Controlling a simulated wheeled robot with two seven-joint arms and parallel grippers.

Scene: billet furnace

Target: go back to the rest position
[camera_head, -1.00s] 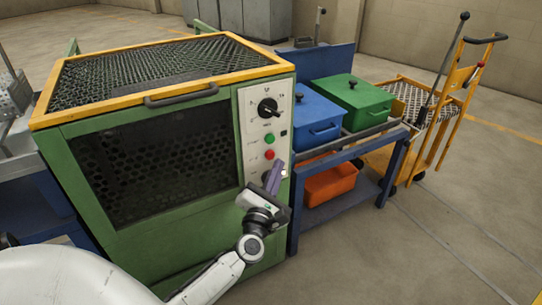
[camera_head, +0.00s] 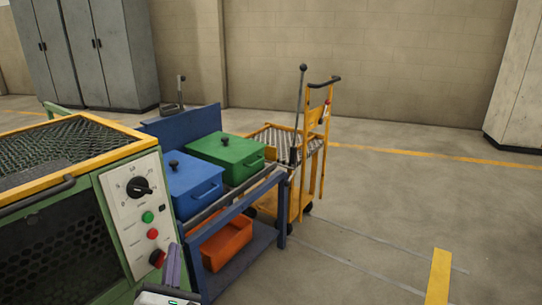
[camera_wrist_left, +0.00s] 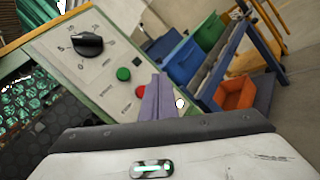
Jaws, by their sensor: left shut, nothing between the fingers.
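My left gripper (camera_head: 174,268) is at the bottom of the head view, in front of the furnace's control panel (camera_head: 127,218). Its purple-grey fingers (camera_wrist_left: 155,100) are shut with nothing between them. They also show in the left wrist view, overlapping the lower right of the panel. I cannot tell whether the fingers touch the panel. The right gripper is not in view.
The green furnace (camera_head: 85,245) with a yellow-edged mesh top stands at left. A blue rack (camera_head: 265,237) beside it holds a blue box (camera_head: 196,187), a green box (camera_head: 226,157) and an orange bin (camera_head: 227,241). A yellow trolley (camera_head: 305,200) stands behind. Floor at right is clear.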

